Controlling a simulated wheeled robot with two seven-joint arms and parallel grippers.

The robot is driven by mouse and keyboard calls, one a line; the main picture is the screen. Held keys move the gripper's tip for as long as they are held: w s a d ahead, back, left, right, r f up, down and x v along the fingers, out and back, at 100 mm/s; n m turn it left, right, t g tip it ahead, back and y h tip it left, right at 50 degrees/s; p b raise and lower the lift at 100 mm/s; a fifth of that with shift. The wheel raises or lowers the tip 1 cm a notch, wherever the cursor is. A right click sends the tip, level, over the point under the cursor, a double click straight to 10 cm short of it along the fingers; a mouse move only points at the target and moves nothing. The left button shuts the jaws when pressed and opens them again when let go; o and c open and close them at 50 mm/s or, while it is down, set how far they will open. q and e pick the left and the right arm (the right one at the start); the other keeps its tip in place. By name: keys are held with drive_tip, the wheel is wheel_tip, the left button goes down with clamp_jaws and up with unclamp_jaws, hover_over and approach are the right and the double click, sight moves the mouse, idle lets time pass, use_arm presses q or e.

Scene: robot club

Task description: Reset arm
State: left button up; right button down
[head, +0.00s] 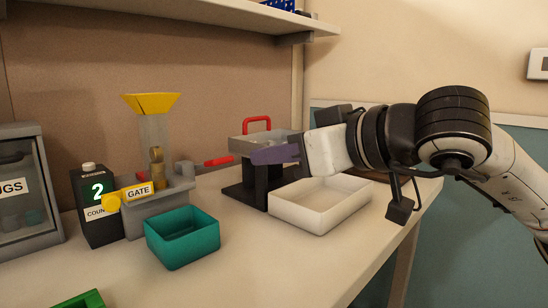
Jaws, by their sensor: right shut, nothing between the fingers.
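My right gripper (276,154) comes in from the right at the end of my right arm (400,140). Its purple-grey fingers are shut with nothing between them and point left. It hangs in the air in front of a grey tray with a red handle (257,124) and partly hides it. A white tray (320,205) stands on the table below and right of the fingers, apart from them. My left gripper is not in view.
A teal bin (182,238) stands at the front middle. A grey cabinet (28,190) is at left. A shelf (200,14) hangs above. The front table is mostly clear.

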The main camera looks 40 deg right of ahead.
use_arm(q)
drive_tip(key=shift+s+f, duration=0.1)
use_arm(e)
drive_tip(key=shift+s, duration=0.45)
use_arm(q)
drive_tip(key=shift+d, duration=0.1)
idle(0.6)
use_arm(e)
drive_tip(key=shift+r, duration=0.1)
idle(1.5)
